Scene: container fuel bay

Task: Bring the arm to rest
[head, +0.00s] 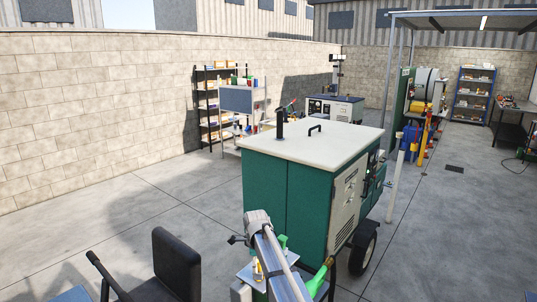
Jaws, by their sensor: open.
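Part of what appears to be my arm shows at the bottom centre of the head view. A grey rounded joint and long pale links slope down to the lower edge. I cannot make out my gripper or its fingers in this view. The near links stand in front of a small side table (247,272) and close to the green generator trailer (270,196). I cannot tell whether they touch either one.
The trailer has a white top (312,134) with a black exhaust stub (280,124) and a wheel (363,249). A black chair (176,263) is at lower left. Open concrete floor (130,215) lies along the block wall (90,110).

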